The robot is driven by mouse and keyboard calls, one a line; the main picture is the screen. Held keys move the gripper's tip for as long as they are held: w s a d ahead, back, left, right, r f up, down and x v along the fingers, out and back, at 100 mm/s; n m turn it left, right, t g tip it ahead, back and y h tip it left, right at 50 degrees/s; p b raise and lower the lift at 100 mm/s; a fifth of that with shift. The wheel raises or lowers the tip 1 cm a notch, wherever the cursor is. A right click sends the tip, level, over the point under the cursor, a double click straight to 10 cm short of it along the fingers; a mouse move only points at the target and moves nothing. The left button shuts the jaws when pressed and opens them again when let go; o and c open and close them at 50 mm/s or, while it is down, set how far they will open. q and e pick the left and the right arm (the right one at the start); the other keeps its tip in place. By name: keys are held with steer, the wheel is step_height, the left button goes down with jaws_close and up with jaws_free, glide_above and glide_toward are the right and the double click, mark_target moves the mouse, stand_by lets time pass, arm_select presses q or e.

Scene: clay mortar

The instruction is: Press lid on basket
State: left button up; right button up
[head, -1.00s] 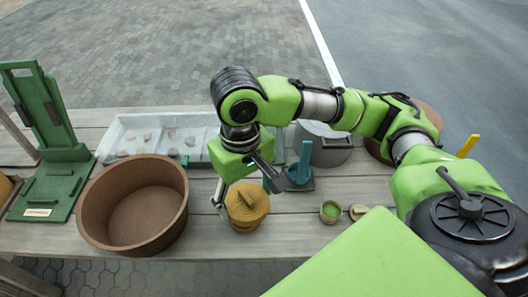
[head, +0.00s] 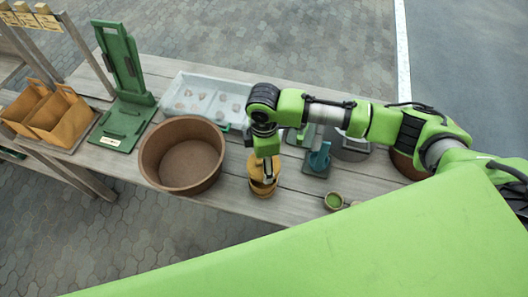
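The round yellow-brown woven basket (head: 263,193) stands upright near the front edge of the table. Its lid (head: 256,171) is largely hidden by my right gripper, so I cannot tell how it sits on the rim. My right gripper (head: 268,180) points straight down over the middle of the lid, its tips at or very close to it. Its fingers look narrow and overlapped from here, and I cannot tell whether they are shut or apart. My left gripper is not in view.
A large brown tub (head: 183,156) stands close left of the basket. A pale tray (head: 205,97) lies behind. A green stand (head: 124,95) and an orange divided box (head: 53,113) are left. A blue-handled tool (head: 319,158) and small green-filled cup (head: 333,201) are right.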

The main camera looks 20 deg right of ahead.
steer(key=shift+f, duration=0.15)
steer(key=shift+a+f, duration=0.1)
steer(key=shift+f, duration=0.05)
steer(key=shift+f+b, duration=0.75)
steer(key=shift+b, duration=0.4)
arm_select(q)
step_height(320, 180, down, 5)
steer(key=b, duration=0.3)
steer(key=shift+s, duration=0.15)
arm_select(e)
step_height(320, 180, down, 4)
steer(key=shift+r, duration=0.15)
arm_select(q)
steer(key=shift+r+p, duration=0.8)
steer(key=shift+p, duration=0.05)
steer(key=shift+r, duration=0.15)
arm_select(e)
steer(key=shift+f, duration=0.4)
